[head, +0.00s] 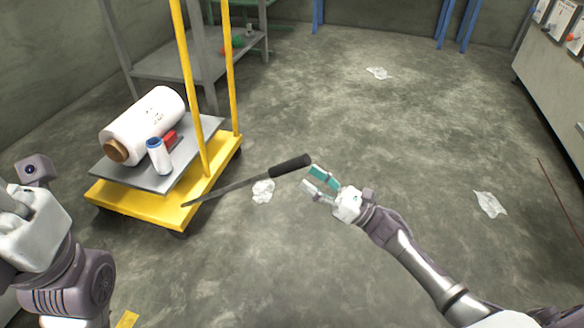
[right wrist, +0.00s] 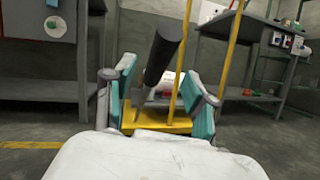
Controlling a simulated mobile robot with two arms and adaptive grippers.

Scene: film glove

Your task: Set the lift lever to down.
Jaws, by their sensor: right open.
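The lift lever (head: 250,180) is a long dark metal bar with a black grip (head: 290,165), reaching from the yellow cart (head: 138,208) out to the right. It slants gently upward toward its grip end. My right gripper (head: 319,180) is open and empty, just right of the black grip, with teal pads on its fingers. In the right wrist view the black grip (right wrist: 164,55) appears between the open fingers, in front of them; I cannot tell that they touch it. My left arm shows at the left edge; its fingertips are not visible.
Crumpled film (head: 263,191) lies under the lever. A grey shelf (head: 165,66) stands behind. Floor right of the cart is mostly clear.

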